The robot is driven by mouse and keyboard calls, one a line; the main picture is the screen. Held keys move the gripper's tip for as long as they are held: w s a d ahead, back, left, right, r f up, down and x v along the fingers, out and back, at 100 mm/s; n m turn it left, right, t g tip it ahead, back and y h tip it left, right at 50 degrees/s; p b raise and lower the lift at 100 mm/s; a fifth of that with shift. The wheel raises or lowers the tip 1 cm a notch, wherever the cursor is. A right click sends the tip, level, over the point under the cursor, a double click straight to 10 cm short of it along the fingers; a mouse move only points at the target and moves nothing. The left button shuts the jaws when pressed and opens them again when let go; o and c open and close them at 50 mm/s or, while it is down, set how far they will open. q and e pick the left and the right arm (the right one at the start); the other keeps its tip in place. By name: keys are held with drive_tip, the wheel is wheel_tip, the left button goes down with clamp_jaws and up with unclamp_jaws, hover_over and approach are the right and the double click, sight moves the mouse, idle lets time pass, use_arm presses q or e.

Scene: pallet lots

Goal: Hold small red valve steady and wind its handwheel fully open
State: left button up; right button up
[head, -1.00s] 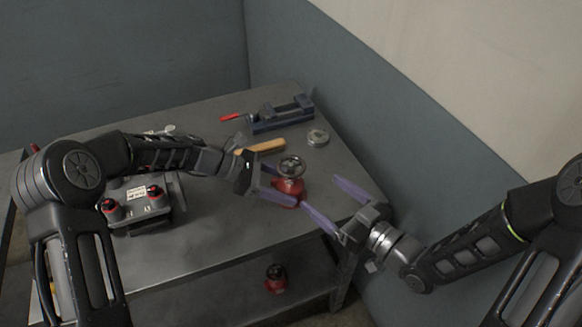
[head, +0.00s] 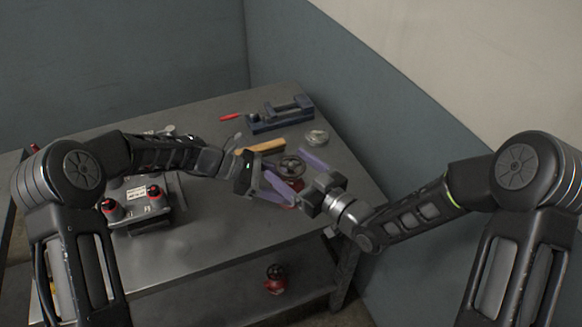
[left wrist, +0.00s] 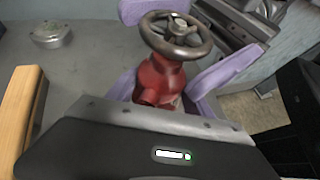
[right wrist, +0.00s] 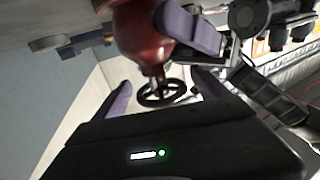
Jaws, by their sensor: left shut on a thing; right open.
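The small red valve stands upright near the right edge of the bench; its red body shows in the left wrist view (left wrist: 160,82) and in the right wrist view (right wrist: 140,35). Its dark handwheel (head: 291,167) is on top, also seen in the left wrist view (left wrist: 176,36). My left gripper (head: 278,190) is shut on the valve's body from the left. My right gripper (head: 286,162) is open, with its purple fingers on either side of the handwheel and apart from it in the right wrist view (right wrist: 161,85). The fingers partly hide the body in the head view.
The bench (head: 215,225) holds a blue-grey vise (head: 280,115), a wooden-handled tool (head: 262,147), a round tin (head: 316,137) and a box with red-and-black knobs (head: 140,203). Another red valve (head: 275,285) sits on the lower shelf. A wall (head: 400,140) rises along the right.

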drive_tip(key=c, duration=1.4)
drive_tip(key=shift+o, duration=0.2)
